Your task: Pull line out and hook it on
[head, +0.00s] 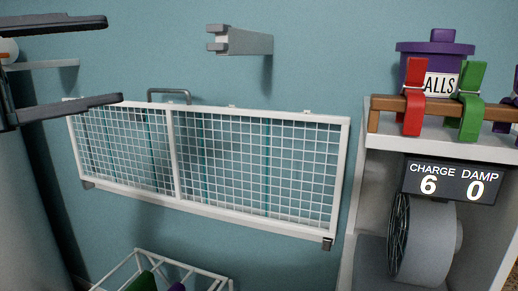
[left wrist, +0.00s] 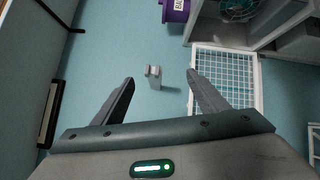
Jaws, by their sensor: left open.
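A grey hook bracket (head: 240,41) juts from the blue wall above the rack in the head view. It also shows in the left wrist view (left wrist: 153,76), beyond and between my fingertips. My left gripper (head: 114,60) is open and empty at the upper left of the head view, left of the bracket and apart from it. Its two dark fingers also show spread in the left wrist view (left wrist: 160,80). A pale rounded thing with an orange spot (head: 8,50) is partly hidden behind my gripper. No line can be made out. My right gripper is out of view.
A white-framed mesh rack (head: 262,212) with a grey handle (head: 170,94) lies along the wall below the bracket. At right, a shelf unit (head: 362,150) bears a purple pot (head: 432,62) and several pegs on a brown rail. A white wire basket (head: 205,275) stands below.

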